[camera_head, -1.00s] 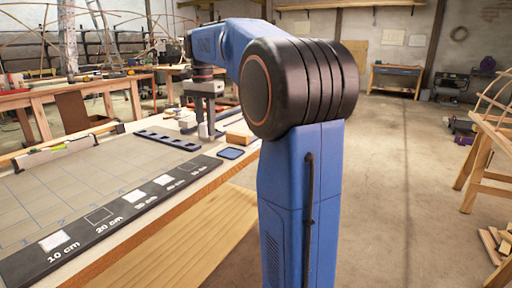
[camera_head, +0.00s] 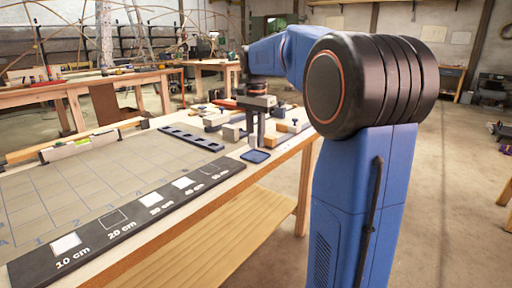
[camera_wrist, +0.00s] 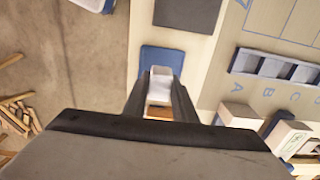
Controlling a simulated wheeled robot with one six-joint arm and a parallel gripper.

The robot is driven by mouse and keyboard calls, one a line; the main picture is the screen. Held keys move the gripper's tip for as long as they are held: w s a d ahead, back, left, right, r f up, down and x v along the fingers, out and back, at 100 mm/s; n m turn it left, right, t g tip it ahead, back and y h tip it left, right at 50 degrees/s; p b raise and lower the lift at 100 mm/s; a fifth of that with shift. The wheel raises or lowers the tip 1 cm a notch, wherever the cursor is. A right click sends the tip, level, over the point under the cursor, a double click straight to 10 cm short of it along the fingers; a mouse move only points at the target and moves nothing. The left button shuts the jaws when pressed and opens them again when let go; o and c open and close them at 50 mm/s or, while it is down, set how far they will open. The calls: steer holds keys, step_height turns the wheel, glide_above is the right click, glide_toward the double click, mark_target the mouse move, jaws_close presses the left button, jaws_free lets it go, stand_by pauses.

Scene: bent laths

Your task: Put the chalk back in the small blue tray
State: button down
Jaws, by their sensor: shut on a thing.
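The small blue tray (camera_head: 256,156) lies flat near the right edge of the bench, and no chalk shows in it. In the wrist view the tray (camera_wrist: 161,58) is just beyond my fingertips, partly covered by them. My gripper (camera_wrist: 160,80) is shut on the chalk (camera_wrist: 160,77), a pale white piece between the two dark fingers. In the head view my gripper (camera_head: 256,133) hangs pointing down just behind and above the tray. The gap between chalk and tray is hard to judge. An orange-brown patch also shows between the fingers; I cannot tell what it is.
A dark slotted rack (camera_head: 191,137) lies left of the tray. Wooden blocks (camera_head: 231,132) and other small things stand behind it. A black strip with printed lengths (camera_head: 130,222) runs along the bench's front edge. The gridded board (camera_head: 75,195) is mostly clear.

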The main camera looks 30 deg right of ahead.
mark_target(255, 146)
steer(key=shift+f, duration=1.8)
steer(key=c, duration=1.7)
jaws_free()
steer(key=shift+f, duration=0.1)
steer(key=shift+c, duration=0.2)
step_height(255, 146, up, 12)
steer(key=shift+r, duration=0.15)
steer(key=s+a+f+n+t, duration=0.1)
steer(key=s+a+f+n, duration=0.3)
steer(key=s+f, duration=0.4)
steer(key=s+a+f+n+t, duration=0.2)
steer(key=s+a+f+n, duration=0.3)
steer(key=s+f, duration=0.3)
steer(key=s+a+f+n+t, duration=0.1)
steer(key=s+a+f+n, duration=0.4)
steer(key=s, duration=0.9)
step_height(255, 146, down, 3)
steer(key=shift+s+a+f+t, duration=0.2)
steer(key=shift+a+t, duration=0.2)
steer(key=shift+a, duration=0.55)
